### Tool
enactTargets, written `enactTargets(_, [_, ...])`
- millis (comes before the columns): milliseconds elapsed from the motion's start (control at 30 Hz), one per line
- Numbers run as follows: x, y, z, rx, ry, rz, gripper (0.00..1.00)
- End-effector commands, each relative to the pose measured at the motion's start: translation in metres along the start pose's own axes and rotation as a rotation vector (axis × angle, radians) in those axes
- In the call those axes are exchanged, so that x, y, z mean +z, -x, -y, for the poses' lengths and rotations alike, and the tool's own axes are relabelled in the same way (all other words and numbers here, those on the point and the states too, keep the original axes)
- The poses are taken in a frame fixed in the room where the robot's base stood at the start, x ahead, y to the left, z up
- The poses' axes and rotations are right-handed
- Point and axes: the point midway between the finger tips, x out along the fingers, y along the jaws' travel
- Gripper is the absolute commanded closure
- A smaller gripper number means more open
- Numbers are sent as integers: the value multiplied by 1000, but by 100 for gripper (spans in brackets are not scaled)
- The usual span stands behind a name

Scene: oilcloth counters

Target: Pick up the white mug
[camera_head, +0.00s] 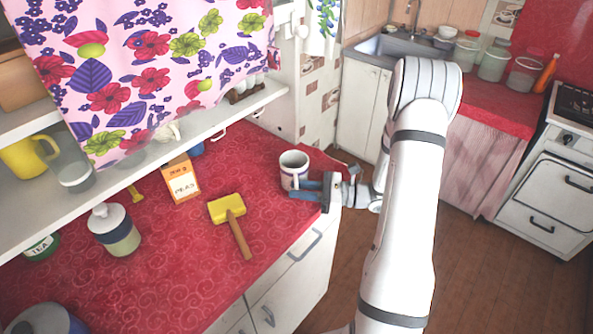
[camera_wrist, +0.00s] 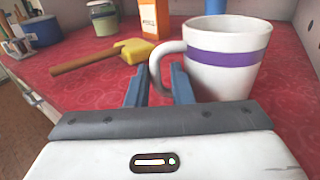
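The white mug (camera_head: 291,179) with a purple band stands upright near the right end of the red counter. In the wrist view the mug (camera_wrist: 225,65) is large at the right, its handle pointing left. My gripper (camera_head: 297,189) is low beside the mug, coming from the counter's right end. In the wrist view its two blue fingers (camera_wrist: 158,70) stand apart, with the handle's outer bar showing in the gap between them. I see no clear grip on the handle; whether a finger touches it cannot be told. The mug rests on the counter.
A yellow-headed mallet (camera_head: 228,209), an orange peas box (camera_head: 182,181) and a lidded jar (camera_head: 115,232) stand or lie to the left. A blue thing (camera_wrist: 215,7) is behind the mug. A shelf (camera_head: 160,152) with floral cloth overhangs the counter's back. Red counter is clear around the mallet.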

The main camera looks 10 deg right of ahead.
Motion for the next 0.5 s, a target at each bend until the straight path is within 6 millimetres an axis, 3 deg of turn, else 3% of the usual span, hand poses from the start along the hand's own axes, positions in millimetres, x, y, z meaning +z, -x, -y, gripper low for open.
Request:
enactTargets(200, [2, -30, -2, 9, 0, 0, 80])
enactTargets(500, [1, -33, -2, 9, 1, 0, 82])
